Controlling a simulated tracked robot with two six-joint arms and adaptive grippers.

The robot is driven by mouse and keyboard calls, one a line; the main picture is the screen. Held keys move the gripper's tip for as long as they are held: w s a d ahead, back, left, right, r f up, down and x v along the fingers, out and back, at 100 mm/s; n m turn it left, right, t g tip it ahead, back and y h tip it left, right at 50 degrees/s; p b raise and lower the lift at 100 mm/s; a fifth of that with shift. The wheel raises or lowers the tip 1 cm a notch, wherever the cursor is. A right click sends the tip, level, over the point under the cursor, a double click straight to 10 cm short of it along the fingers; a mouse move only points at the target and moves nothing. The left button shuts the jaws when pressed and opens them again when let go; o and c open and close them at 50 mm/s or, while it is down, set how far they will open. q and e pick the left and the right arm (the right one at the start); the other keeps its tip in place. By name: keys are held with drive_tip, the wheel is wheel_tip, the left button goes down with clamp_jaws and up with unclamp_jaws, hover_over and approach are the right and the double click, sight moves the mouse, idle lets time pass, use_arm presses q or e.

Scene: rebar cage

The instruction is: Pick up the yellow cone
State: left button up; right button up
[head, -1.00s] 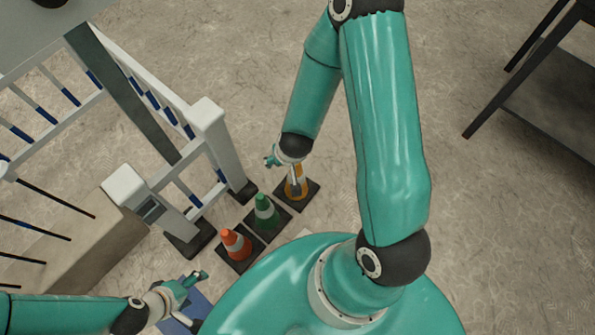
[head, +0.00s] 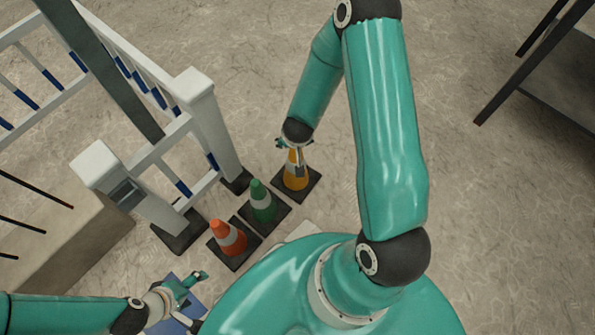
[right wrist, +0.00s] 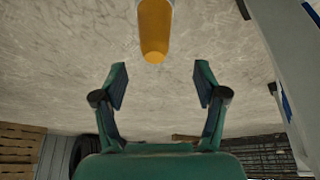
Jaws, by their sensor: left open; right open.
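The yellow cone (head: 296,181), orange-yellow with a pale band, stands upright on a dark square base in the head view. My right gripper (head: 295,149) is at its top in that view, partly covering it. In the right wrist view the cone's orange-yellow body (right wrist: 154,35) shows at the top edge, between the lines of the open fingers (right wrist: 161,77) but beyond their tips. Nothing is between the fingers. My left gripper (head: 196,291) is open and empty at the lower left of the head view, far from the yellow cone.
A green cone (head: 262,203) and an orange-red cone (head: 228,238) stand in a row with the yellow one. A white railing (head: 213,125) rises close to their left. A dark-legged table (head: 530,62) is at upper right. Floor right of my right arm is clear.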

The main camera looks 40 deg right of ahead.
drive_tip(key=b+x, duration=0.2)
drive_tip(key=x, duration=0.1)
drive_tip(key=s+b+x, duration=0.1)
drive_tip(key=x, duration=0.1)
drive_tip(key=shift+w+d+f, duration=0.1)
drive_tip(key=shift+f, duration=0.15)
drive_tip(key=shift+w+d+f, duration=0.1)
drive_tip(key=shift+w+f, duration=0.1)
drive_tip(key=shift+f, duration=0.1)
drive_tip(key=shift+r, duration=0.1)
clamp_jaws()
